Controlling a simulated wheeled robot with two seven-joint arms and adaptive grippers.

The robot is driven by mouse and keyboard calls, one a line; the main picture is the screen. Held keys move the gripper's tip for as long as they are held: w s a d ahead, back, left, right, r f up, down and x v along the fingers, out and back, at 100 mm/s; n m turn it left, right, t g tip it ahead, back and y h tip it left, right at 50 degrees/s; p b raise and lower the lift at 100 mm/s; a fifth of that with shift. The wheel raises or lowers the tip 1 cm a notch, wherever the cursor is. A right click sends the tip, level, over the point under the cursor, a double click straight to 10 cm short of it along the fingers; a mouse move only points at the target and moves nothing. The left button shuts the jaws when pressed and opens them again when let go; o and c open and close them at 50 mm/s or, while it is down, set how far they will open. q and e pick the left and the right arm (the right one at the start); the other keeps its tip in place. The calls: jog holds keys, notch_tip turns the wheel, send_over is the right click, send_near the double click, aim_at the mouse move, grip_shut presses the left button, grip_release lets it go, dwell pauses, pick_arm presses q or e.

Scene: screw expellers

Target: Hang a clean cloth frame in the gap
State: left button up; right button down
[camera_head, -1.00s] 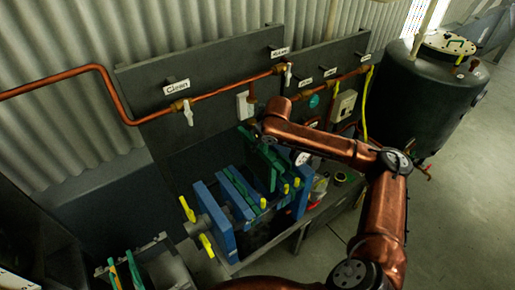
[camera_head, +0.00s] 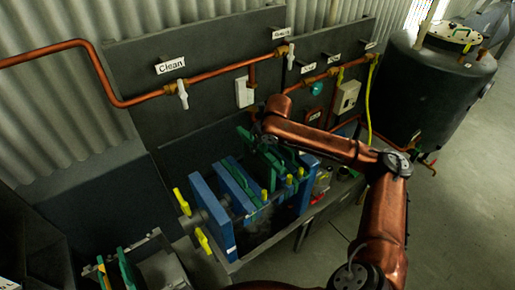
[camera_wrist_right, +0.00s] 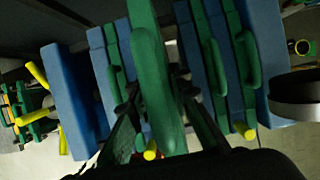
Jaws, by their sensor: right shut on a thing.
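My right gripper (camera_wrist_right: 165,125) is shut on the handle of a green frame (camera_wrist_right: 154,75), which stands upright in the wrist view. In that view the frame is between blue plates with green frames on the left (camera_wrist_right: 104,75) and a stack of blue plates and green frames on the right (camera_wrist_right: 215,60). I cannot tell how deep it sits in the gap. In the head view, the green frames (camera_head: 262,152) show under my right wrist over the blue filter press (camera_head: 212,212); my gripper's fingers are mostly hidden there. My left gripper is not in view.
Yellow handles (camera_head: 182,202) stick out at the press's left end. A rack with green frames (camera_head: 128,270) stands at lower left. Copper pipes with valves and a "Clean" sign (camera_head: 170,66) run along the back panel. A dark tank (camera_head: 440,85) stands right; the floor there is clear.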

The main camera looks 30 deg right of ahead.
aim_at(258, 166)
jog(key=shift+f+b, duration=0.75)
jog(key=shift+f, duration=0.7)
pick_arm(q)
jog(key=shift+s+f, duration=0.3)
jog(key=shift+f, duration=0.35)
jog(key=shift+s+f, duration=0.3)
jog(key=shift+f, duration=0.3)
pick_arm(e)
jog(key=shift+f, duration=4.2)
jog(key=c, duration=1.7)
grip_release()
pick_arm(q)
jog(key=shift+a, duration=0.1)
